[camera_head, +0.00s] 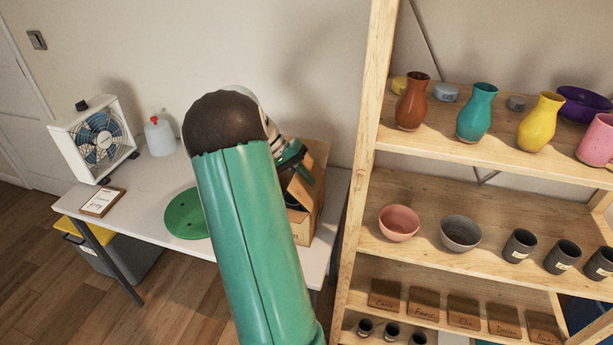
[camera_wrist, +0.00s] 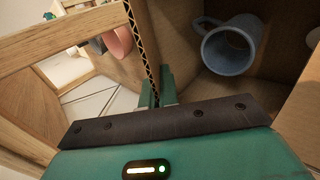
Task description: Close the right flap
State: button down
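A cardboard box (camera_head: 318,180) stands on the white table, partly hidden behind my arm in the head view. In the wrist view a cardboard flap (camera_wrist: 142,45) shows its corrugated edge, running down between my two green fingers. My gripper (camera_wrist: 157,90) has its fingers close together on both sides of this edge and looks shut on it. The flap stands out from the box, not folded over it. A blue-grey mug (camera_wrist: 228,48) lies inside the open box, to the right of the flap. In the head view my gripper (camera_head: 296,160) is at the box, with its fingertips hard to make out.
The white table (camera_head: 165,225) holds a fan (camera_head: 100,138), a bottle (camera_head: 159,136), a small sign (camera_head: 102,202) and a green disc (camera_head: 187,213). A wooden shelf (camera_head: 362,170) with vases, bowls and cups stands close on the right. A bin (camera_head: 120,262) is under the table.

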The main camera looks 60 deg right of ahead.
jog(key=g, duration=0.1)
jog(key=w+f+g, duration=0.1)
jog(key=g, duration=0.1)
jog(key=shift+a+f+g+h, duration=0.1)
jog(key=shift+f+g+h, duration=0.05)
jog(key=shift+g+h, duration=0.15)
jog(key=c, duration=1.6)
grip_release()
jog(key=shift+c, duration=0.2)
jog(key=shift+w, duration=0.15)
jog(key=v, duration=1.3)
jog(key=shift+w+r, duration=0.25)
